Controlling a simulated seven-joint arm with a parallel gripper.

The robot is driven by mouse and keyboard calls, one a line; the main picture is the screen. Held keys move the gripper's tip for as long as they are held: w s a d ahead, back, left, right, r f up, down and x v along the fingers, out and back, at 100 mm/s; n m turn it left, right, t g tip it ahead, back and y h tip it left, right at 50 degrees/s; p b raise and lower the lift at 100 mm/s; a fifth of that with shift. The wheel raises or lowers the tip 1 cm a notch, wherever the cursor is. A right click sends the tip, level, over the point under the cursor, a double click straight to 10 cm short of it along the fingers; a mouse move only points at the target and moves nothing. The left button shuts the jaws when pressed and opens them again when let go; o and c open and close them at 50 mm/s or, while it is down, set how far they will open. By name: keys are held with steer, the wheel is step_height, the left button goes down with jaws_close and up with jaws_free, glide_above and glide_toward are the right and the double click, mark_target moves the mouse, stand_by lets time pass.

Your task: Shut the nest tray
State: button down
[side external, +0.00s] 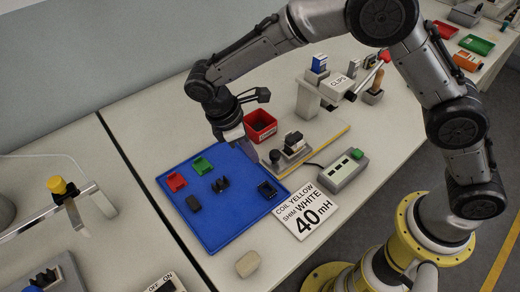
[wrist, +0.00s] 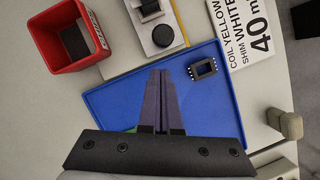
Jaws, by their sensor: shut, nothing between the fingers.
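What looks like the nest tray (side external: 291,153) is a light grey piece on the board behind the blue mat. A dark block stands on it and a round knob (side external: 275,157) sits at its near left end. In the wrist view the nest tray (wrist: 151,27) is at the top, partly cut off, with its knob (wrist: 163,36) facing my fingers. I cannot tell how far out it stands. My gripper (side external: 253,157) is shut and empty, pointing down over the blue mat's far edge, left of the knob. In the wrist view its fingertips (wrist: 161,73) are together below the knob, apart from it.
A red bin (side external: 260,126) stands close behind my gripper.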

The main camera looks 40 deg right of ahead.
steer(key=shift+s+d, duration=0.25)
steer(key=shift+d, duration=0.2)
steer(key=shift+s+d, duration=0.2)
steer(key=shift+d, duration=0.25)
steer(key=d, duration=1.5)
steer(key=shift+f, duration=0.1)
